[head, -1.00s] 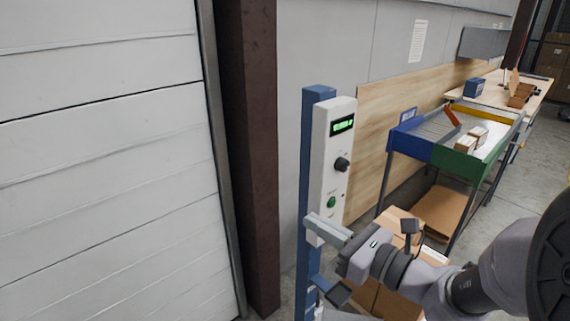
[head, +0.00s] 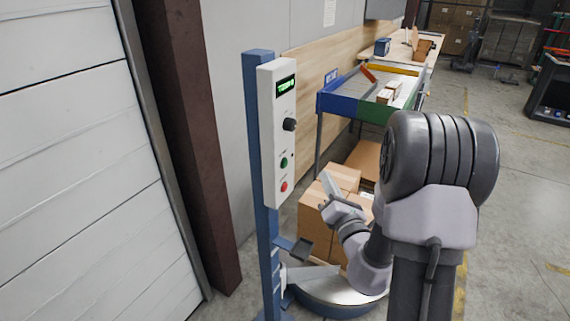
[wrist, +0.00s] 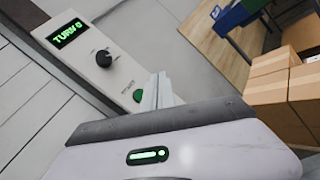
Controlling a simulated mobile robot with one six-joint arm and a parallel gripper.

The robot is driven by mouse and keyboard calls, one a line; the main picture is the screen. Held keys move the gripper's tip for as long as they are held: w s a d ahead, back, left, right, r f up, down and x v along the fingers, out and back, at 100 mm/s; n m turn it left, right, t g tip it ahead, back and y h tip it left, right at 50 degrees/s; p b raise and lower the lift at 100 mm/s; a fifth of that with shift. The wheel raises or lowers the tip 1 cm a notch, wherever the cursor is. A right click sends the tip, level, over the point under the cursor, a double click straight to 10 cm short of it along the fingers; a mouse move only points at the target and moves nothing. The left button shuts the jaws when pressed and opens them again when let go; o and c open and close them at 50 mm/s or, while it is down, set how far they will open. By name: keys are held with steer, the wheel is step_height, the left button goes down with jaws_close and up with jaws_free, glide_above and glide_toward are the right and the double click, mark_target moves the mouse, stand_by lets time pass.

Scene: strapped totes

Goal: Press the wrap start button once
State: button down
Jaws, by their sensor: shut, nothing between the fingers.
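A pale control panel (head: 279,130) on a blue post carries a lit green display (head: 286,84), a black knob (head: 290,124), a green button (head: 284,162) and a red button (head: 284,187) below it. My gripper (head: 329,184) is shut and empty, to the right of the panel and apart from it in the head view. In the wrist view the shut fingers (wrist: 159,90) point toward the panel and overlap the right side of the green button (wrist: 138,95). I cannot tell whether they touch it. The red button is hidden in the wrist view.
Brown cartons (head: 315,222) stand on a round turntable (head: 335,297) beneath my arm. A blue and green table (head: 345,102) stands behind. A dark red column (head: 190,150) and a white shutter door (head: 70,160) are at left.

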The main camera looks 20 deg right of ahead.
mark_target(285, 163)
steer(key=w+a+p, duration=0.2)
steer(key=w+a, duration=0.3)
steer(key=w, duration=0.1)
steer(key=shift+w, duration=0.3)
steer(key=shift+a+p, duration=0.15)
steer(key=shift+p, duration=0.2)
stand_by(1.5)
steer(key=shift+w+a, duration=0.2)
steer(key=shift+w, duration=0.15)
steer(key=shift+w+a+p, duration=0.25)
steer(key=shift+p, duration=0.15)
stand_by(0.5)
steer(key=shift+s+d, duration=0.45)
steer(key=shift+s, duration=0.15)
